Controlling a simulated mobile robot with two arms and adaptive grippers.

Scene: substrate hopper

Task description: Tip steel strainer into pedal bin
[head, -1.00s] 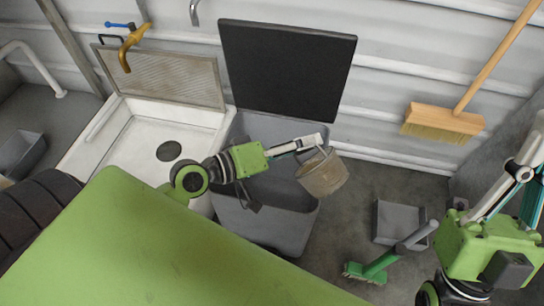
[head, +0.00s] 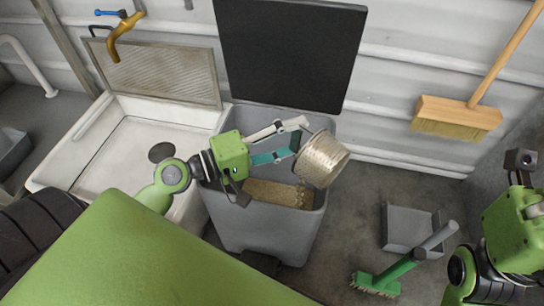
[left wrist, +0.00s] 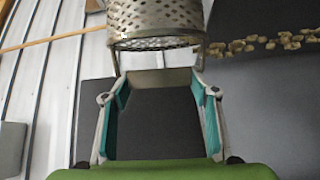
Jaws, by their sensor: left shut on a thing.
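The steel strainer (head: 321,160), a perforated metal basket, is tipped on its side over the right rim of the grey pedal bin (head: 262,232). My left gripper (head: 300,135) is shut on the strainer's edge or handle; the exact grip is hard to see. Brown crumbly substrate (head: 270,192) lies in the bin, and bits fall from the strainer's mouth. In the left wrist view the strainer (left wrist: 155,20) is beyond the fingertips, with loose chunks (left wrist: 270,43) in the air at right. The bin's black lid (head: 290,55) stands open. My right gripper (head: 515,225) is cut off at the right edge.
A white sink (head: 115,165) with a brass tap (head: 122,38) stands left of the bin. A grey dustpan (head: 405,228) and a green brush (head: 385,278) are on the floor at right. A broom (head: 455,115) leans against the wall.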

